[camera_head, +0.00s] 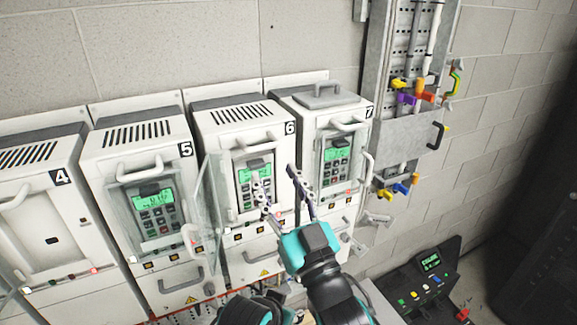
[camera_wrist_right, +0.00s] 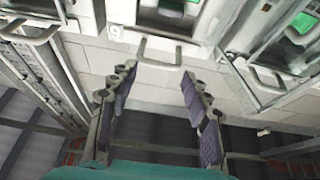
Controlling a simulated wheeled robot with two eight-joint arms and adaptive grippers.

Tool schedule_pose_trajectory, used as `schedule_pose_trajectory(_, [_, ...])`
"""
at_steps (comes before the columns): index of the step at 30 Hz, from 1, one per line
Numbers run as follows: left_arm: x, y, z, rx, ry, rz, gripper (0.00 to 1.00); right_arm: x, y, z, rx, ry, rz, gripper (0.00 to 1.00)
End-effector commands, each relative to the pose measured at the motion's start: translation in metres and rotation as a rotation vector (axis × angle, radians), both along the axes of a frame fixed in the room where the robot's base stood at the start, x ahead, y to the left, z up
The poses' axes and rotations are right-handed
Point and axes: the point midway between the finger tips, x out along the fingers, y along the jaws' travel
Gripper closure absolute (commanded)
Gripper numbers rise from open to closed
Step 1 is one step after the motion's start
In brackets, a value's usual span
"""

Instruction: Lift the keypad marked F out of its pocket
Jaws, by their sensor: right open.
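Keypads with green screens sit in the fronts of drive 5 (camera_head: 153,212), drive 6 (camera_head: 244,186) and drive 7 (camera_head: 335,160). I cannot read an F on any of them. A clear door (camera_head: 209,200) stands swung out at the left of drive 6's keypad. My right gripper (camera_head: 278,180) is open in front of drive 6, its fingers covering part of that front. In the right wrist view the open jaws (camera_wrist_right: 157,80) have nothing between their pads; a drive handle (camera_wrist_right: 160,52) shows beyond them. My left gripper's fingers are not visible.
Drive 4 (camera_head: 42,212) stands at the left with no keypad visible. A grey metal cabinet frame (camera_head: 378,85) with coloured clips stands right of drive 7. A black console (camera_head: 430,290) with a green display is at the lower right. Handles jut out from the drive fronts.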

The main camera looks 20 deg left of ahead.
Motion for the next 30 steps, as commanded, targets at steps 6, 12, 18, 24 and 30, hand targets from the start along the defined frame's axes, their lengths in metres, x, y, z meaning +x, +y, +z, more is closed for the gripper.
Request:
schedule_pose_trajectory(6, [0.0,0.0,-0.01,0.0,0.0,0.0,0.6,0.012,0.012,-0.004,0.0,0.003,-0.001,0.52])
schedule_pose_trajectory(12, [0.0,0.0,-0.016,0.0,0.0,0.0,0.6,0.026,0.028,-0.003,-0.002,0.003,-0.002,0.52])
schedule_pose_trajectory(18, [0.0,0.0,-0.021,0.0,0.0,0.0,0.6,0.039,0.044,-0.003,-0.002,0.003,-0.002,0.52])
schedule_pose_trajectory(24, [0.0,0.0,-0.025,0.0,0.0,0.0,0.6,0.053,0.06,-0.003,-0.001,0.004,-0.002,0.52])
schedule_pose_trajectory(30, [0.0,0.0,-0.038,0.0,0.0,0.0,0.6,0.06,0.069,-0.016,-0.002,0.003,-0.003,0.52])
